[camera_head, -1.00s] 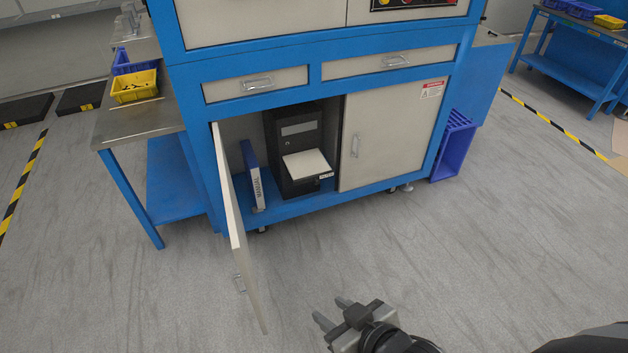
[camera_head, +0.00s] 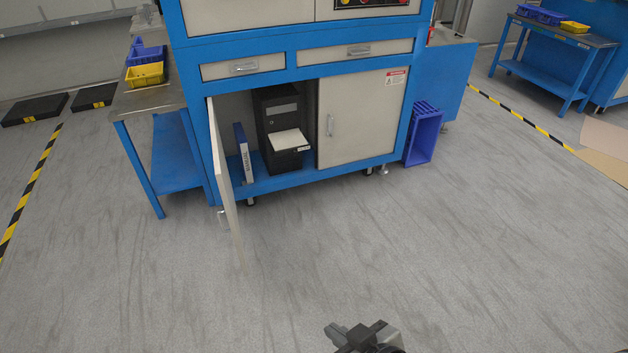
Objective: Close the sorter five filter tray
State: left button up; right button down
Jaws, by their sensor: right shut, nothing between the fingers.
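The blue-framed sorter (camera_head: 290,62) stands ahead with its lower left door (camera_head: 228,190) swung open toward me. Inside the open compartment is a black unit (camera_head: 268,118). A flat white-topped tray (camera_head: 290,141) sticks out of its front; I take it for the filter tray. My right gripper (camera_head: 338,333) is at the bottom edge of the view, over the floor and well short of the cabinet. It is shut and holds nothing. My left gripper is not in view.
A blue binder (camera_head: 243,150) stands left of the black unit. The lower right door (camera_head: 360,120) is closed. A blue crate (camera_head: 423,135) stands on the floor to the right, and a side table (camera_head: 150,98) with bins is left. The floor in front is clear.

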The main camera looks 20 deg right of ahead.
aim_at(284, 143)
jog(key=z, duration=1.3)
jog(key=i, duration=1.5)
jog(key=u, duration=0.85)
jog(key=i, duration=0.85)
jog(key=u, duration=1)
